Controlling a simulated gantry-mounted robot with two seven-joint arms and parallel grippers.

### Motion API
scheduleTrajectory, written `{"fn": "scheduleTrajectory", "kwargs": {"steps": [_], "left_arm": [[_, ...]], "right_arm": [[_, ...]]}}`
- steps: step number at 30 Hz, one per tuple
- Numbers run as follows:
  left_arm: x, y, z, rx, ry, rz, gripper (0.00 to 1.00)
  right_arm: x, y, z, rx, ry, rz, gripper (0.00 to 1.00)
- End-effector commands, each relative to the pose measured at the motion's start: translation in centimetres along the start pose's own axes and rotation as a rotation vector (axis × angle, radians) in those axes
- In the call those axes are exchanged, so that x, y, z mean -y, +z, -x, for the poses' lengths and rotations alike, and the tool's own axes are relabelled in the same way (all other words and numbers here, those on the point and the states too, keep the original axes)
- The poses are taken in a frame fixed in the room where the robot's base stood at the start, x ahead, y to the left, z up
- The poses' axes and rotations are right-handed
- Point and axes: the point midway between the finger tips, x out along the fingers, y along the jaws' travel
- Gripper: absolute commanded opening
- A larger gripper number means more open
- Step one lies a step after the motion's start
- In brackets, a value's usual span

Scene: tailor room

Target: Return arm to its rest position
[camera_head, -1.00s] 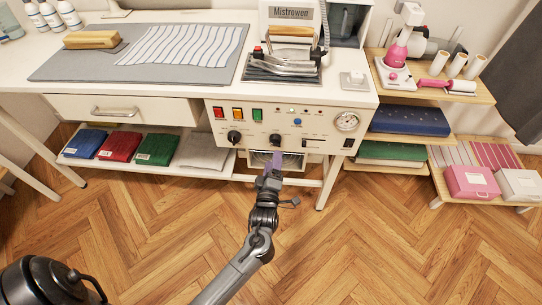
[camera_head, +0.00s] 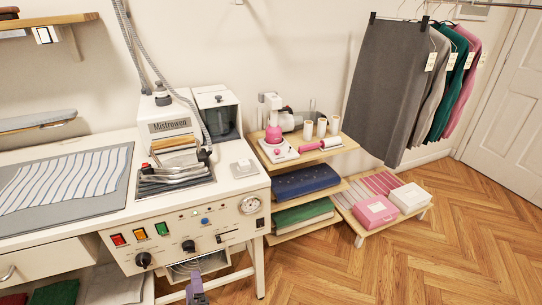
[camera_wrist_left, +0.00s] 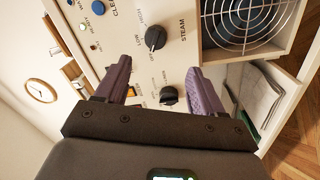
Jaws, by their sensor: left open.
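My left gripper (camera_head: 196,290) shows at the bottom edge of the head view, below the front panel of the steam station (camera_head: 180,235). In the left wrist view its two purple fingers (camera_wrist_left: 160,85) stand wide apart with nothing between them. They point at the white control panel (camera_wrist_left: 138,62), with a black steam knob (camera_wrist_left: 155,38) and another knob (camera_wrist_left: 168,96) seen between them. Whether the fingers touch the panel I cannot tell. My right gripper is not in view.
An iron (camera_head: 175,170) rests on the table beside a white boiler (camera_head: 170,125). A wooden shelf (camera_head: 330,150) with a pink-and-white machine stands to the right. Clothes (camera_head: 390,85) hang at the back right. The wooden floor (camera_head: 400,265) at the front right is clear.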

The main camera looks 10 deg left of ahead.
Motion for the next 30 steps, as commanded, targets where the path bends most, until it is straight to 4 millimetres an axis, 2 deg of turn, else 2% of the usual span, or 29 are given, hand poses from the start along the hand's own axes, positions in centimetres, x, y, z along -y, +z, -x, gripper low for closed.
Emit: {"fn": "scheduleTrajectory", "kwargs": {"steps": [1, 5, 10, 14, 18, 24, 30], "left_arm": [[-0.1, -0.8, 0.6, 0.007, -0.012, -0.019, 0.68], [-0.5, -3.3, 2.1, 0.026, -0.021, -0.073, 0.68], [-4.8, -7.0, 4.3, 0.13, -0.019, -0.132, 0.68], [-8.2, -7.8, 7.0, 0.334, -0.092, -0.275, 0.68], [-11.2, -7.6, 11.0, 0.593, -0.162, -0.497, 0.68], [-13.9, -8.0, 17.8, 0.972, -0.199, -0.877, 0.68], [-14.5, -9.4, 22.6, 1.256, -0.187, -1.192, 0.68]], "right_arm": [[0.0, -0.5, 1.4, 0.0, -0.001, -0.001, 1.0], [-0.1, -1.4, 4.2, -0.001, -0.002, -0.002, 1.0], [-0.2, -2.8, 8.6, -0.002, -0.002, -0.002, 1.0], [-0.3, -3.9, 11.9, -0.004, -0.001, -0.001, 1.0], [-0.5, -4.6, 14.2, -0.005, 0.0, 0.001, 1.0], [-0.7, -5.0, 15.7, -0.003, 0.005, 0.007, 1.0], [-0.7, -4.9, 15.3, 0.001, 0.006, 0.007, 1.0]]}}
